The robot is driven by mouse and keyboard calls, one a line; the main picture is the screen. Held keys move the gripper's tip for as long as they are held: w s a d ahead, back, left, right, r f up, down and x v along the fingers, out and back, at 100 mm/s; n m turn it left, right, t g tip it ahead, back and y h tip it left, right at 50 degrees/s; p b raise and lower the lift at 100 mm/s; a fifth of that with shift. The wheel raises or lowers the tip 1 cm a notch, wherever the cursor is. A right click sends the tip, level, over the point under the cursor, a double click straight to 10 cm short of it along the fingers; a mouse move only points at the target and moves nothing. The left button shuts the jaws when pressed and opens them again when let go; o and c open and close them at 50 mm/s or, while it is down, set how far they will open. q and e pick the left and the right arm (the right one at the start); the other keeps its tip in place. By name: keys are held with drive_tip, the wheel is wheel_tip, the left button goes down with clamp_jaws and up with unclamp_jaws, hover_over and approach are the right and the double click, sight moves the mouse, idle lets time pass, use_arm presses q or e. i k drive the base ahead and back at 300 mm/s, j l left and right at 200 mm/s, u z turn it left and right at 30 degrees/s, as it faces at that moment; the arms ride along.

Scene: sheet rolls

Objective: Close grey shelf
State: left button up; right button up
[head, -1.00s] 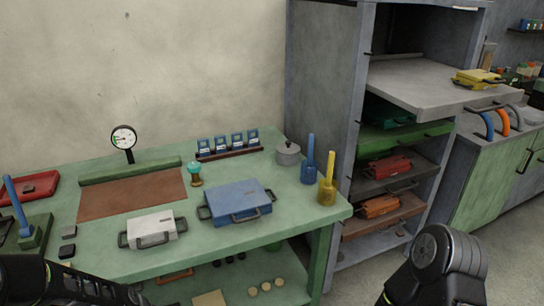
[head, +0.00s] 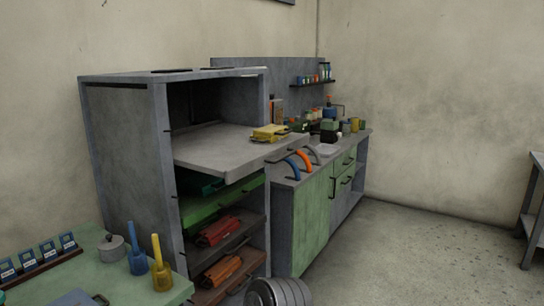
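The grey shelf (head: 215,150) is a flat board pulled well out of the tall grey cabinet (head: 125,150), jutting out to the right above the lower shelves. A yellow case (head: 270,132) lies on its outer part. A dark handle shows at the shelf's outer edge, beyond the yellow case. Neither of my grippers is in view. A rounded, ribbed part at the bottom middle is likely my own arm, with no fingers showing.
Below it in the cabinet are a green shelf (head: 215,203) and shelves with a red case (head: 218,231) and an orange case (head: 222,271). A green-doored counter (head: 310,220) stands right of the cabinet. Floor (head: 420,245) is clear to the right. The green table (head: 110,270) is lower left.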

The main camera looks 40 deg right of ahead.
sight(218, 148)
drive_tip(key=i+j, duration=0.1)
drive_tip(key=i, duration=0.35)
drive_tip(key=z, duration=1.6)
